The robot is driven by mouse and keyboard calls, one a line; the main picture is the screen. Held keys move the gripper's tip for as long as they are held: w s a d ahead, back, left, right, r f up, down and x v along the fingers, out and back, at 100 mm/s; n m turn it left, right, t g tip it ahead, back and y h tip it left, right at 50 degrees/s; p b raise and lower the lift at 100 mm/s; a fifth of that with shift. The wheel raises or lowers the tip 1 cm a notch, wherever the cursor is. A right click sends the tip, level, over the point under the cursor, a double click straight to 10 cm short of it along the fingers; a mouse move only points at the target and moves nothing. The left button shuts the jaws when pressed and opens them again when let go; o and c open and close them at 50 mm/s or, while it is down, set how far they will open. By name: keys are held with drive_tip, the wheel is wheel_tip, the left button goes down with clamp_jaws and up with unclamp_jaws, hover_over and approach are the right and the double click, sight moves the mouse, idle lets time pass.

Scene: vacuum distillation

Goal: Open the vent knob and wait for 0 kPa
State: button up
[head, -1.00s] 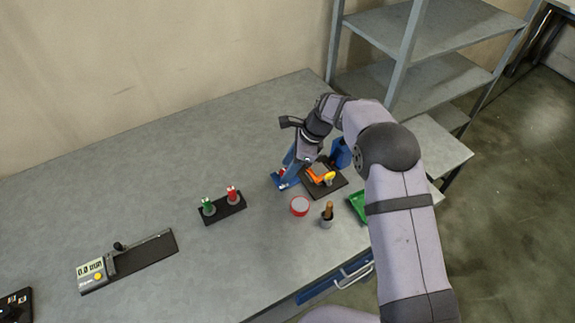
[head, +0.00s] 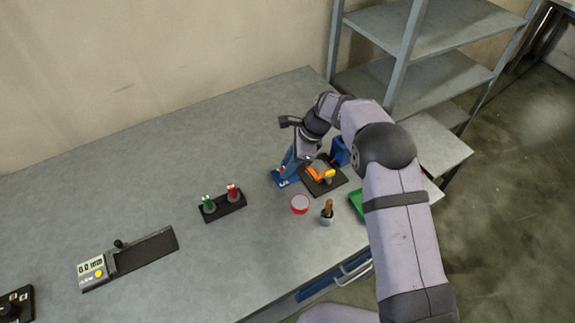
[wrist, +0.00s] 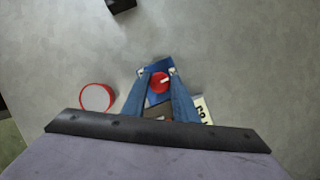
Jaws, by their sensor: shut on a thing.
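The red vent knob (wrist: 159,82) sits on a blue base plate (wrist: 158,65), with a pale mark on its top. My gripper (wrist: 158,74) points down at it, with one blue finger on each side of the knob, shut on it. In the head view my gripper (head: 282,171) is over the blue plate (head: 287,182) and hides most of the knob. A white display (wrist: 204,111) with dark characters is partly covered by my right finger in the wrist view. Its reading cannot be made out.
A red-rimmed round dish (head: 300,204), a brown-topped bottle (head: 327,212) and a green tray (head: 356,204) are nearby. A black holder (head: 224,206) and a timer (head: 92,270) stand left. The back table is clear.

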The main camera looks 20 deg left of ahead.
drive_tip(key=n+g, duration=0.1)
drive_tip(key=n, duration=0.2)
drive_tip(key=shift+w+n, duration=0.1)
drive_tip(key=shift+n, duration=0.2)
drive_tip(key=shift+n+g+h+b, duration=0.35)
drive_tip(key=shift+n+g+h, duration=0.2)
drive_tip(key=shift+n, duration=1.15)
drive_tip(key=o, duration=1.1)
drive_tip(key=shift+c, duration=0.2)
drive_tip(key=shift+r, duration=0.1)
wheel_tip(320, 180, up, 10)
drive_tip(key=p, duration=0.1)
drive_tip(key=shift+p, duration=0.35)
